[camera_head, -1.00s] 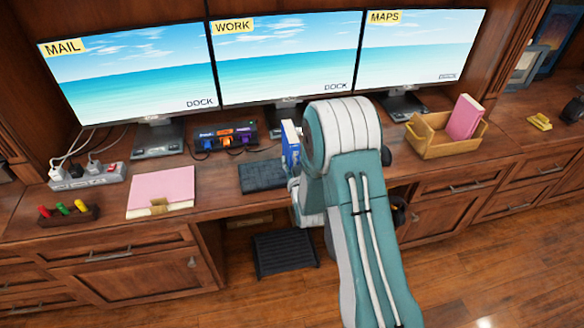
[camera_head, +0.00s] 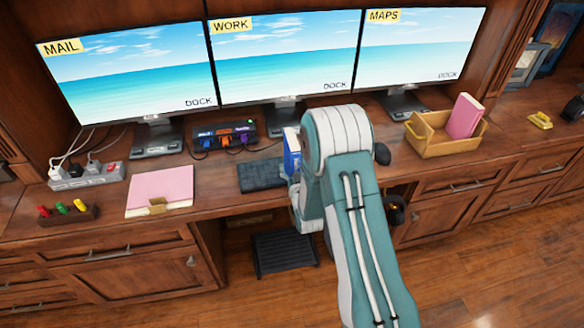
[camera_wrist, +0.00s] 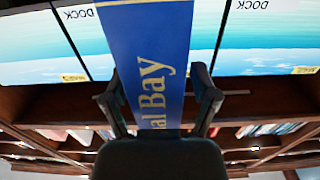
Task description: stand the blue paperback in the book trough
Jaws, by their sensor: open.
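The blue paperback (camera_head: 291,152) stands near the desk's front, right of the keyboard, partly hidden by my arm in the head view. In the wrist view the paperback (camera_wrist: 150,60) shows its blue face with yellow lettering "al Bay". My gripper (camera_wrist: 157,80) is open there, with one dark finger at each side of the book. Its fingers are hidden by my arm in the head view, and I cannot tell whether they touch the book. The wooden book trough (camera_head: 465,146) sits on the desk at right, with a pink book (camera_head: 465,115) leaning in it.
Three monitors (camera_head: 285,55) line the back of the desk. A keyboard (camera_head: 262,175) lies left of the paperback. A dark mouse-like object (camera_head: 382,153) is near my arm.

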